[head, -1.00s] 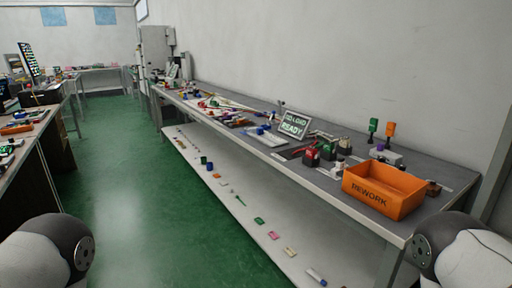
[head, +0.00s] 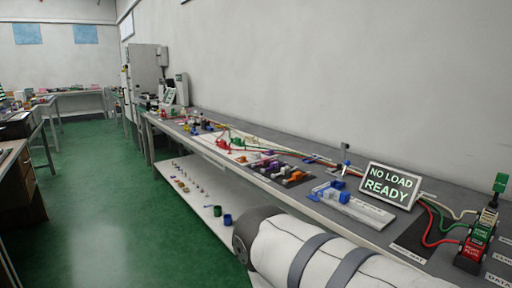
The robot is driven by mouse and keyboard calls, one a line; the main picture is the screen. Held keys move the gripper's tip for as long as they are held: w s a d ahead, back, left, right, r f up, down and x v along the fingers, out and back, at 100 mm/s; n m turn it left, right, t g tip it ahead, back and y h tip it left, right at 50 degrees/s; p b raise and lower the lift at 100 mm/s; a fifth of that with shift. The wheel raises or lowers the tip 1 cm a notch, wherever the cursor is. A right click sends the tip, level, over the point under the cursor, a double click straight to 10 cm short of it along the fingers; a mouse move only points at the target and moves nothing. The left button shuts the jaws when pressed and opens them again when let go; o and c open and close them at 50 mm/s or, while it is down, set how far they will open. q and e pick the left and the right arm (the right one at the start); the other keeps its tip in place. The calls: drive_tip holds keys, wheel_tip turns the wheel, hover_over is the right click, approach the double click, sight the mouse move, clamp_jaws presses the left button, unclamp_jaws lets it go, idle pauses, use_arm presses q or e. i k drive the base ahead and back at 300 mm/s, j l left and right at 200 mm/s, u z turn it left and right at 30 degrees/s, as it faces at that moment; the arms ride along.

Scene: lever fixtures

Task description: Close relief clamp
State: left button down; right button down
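No part is clearly readable as the relief clamp. A blue fixture (head: 330,190) on a pale labelled base plate (head: 365,211) sits at the front of the long bench, left of the sign. I cannot tell whether it is the clamp or whether it is open. A block of red, green and black plugs (head: 474,245) with cables stands at the right edge. A white and grey arm link of mine crosses the bottom right, in front of the bench edge. Neither gripper shows.
A NO LOAD READY sign (head: 390,187) stands on the grey bench. Coloured cables and small parts (head: 285,171) lie farther along it. A lower shelf (head: 175,195) holds small items. The green floor (head: 110,200) is clear along the left. Another bench (head: 12,150) stands at far left.

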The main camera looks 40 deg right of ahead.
sight(344, 146)
drive_tip(key=i+z, duration=0.45)
drive_tip(key=i+j+z, duration=0.2)
drive_tip(key=z, duration=0.25)
drive_tip(key=i+j+z, duration=0.3)
drive_tip(key=z, duration=0.15)
drive_tip(key=i+j+z, duration=0.3)
drive_tip(key=z, duration=0.15)
drive_tip(key=k+j, duration=0.05)
